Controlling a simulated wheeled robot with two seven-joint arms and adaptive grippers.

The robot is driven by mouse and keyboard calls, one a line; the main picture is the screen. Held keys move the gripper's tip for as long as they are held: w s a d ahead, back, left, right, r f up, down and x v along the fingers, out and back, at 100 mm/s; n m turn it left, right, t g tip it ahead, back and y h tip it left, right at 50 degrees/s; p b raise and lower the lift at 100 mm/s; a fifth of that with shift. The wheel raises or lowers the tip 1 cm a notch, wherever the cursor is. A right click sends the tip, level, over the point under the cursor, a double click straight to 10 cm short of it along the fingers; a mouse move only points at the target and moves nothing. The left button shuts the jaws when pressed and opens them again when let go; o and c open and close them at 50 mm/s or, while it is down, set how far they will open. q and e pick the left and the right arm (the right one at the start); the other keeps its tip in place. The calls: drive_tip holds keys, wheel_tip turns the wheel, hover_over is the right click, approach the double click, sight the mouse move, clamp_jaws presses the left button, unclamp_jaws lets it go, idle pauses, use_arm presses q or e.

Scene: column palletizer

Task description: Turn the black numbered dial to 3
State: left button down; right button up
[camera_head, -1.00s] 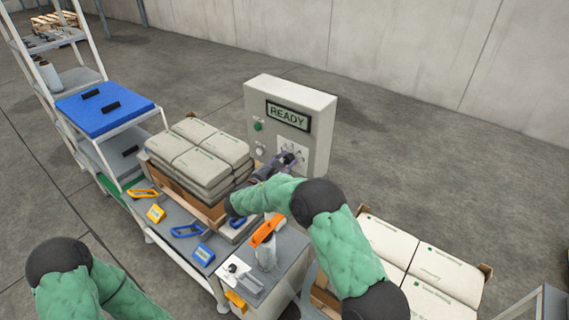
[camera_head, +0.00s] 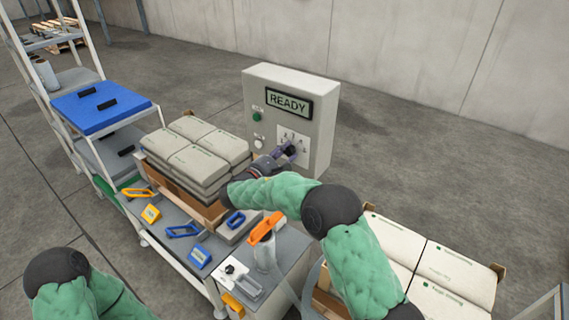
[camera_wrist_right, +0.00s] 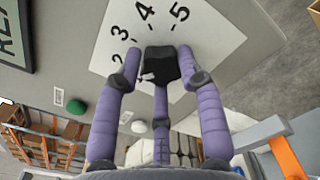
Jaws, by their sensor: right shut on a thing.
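The black dial (camera_wrist_right: 161,66) sits on a white plate (camera_wrist_right: 215,35) numbered around its edge; 2, 3, 4 and 5 show in the right wrist view. The plate (camera_head: 307,134) is on the front of a grey panel box in the head view. My right gripper (camera_wrist_right: 160,85) has purple fingers closed around the dial. My left gripper is out of view; only part of that arm shows at lower left.
The panel box (camera_head: 258,92) carries a READY display (camera_head: 289,101), a green button (camera_head: 257,115) and a white button (camera_head: 259,142). Stacked bags (camera_head: 200,150) lie left of my right forearm, with more bags (camera_head: 448,268) at lower right. An orange-handled tool (camera_head: 265,228) stands below the forearm.

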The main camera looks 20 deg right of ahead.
drive_tip(key=m+b, duration=0.2)
drive_tip(key=b, duration=0.1)
drive_tip(key=m+b, duration=0.6)
drive_tip(key=b, duration=0.1)
drive_tip(key=shift+s+d+r, duration=0.1)
drive_tip(key=shift+d+r, duration=0.15)
drive_tip(key=shift+m+b, duration=1)
drive_tip(key=shift+b, duration=0.05)
drive_tip(key=shift+f, duration=0.1)
drive_tip(key=o, duration=1.1)
drive_tip(key=shift+s, duration=0.1)
drive_tip(key=shift+c, duration=0.2)
drive_tip(key=shift+o, duration=0.5)
drive_tip(key=shift+s+d, duration=0.15)
drive_tip(key=shift+d, duration=0.05)
drive_tip(key=shift+a+f, duration=0.1)
drive_tip(key=shift+a, duration=0.1)
drive_tip(key=v, duration=1.1)
drive_tip(key=shift+s+a, duration=0.2)
drive_tip(key=shift+a, duration=0.15)
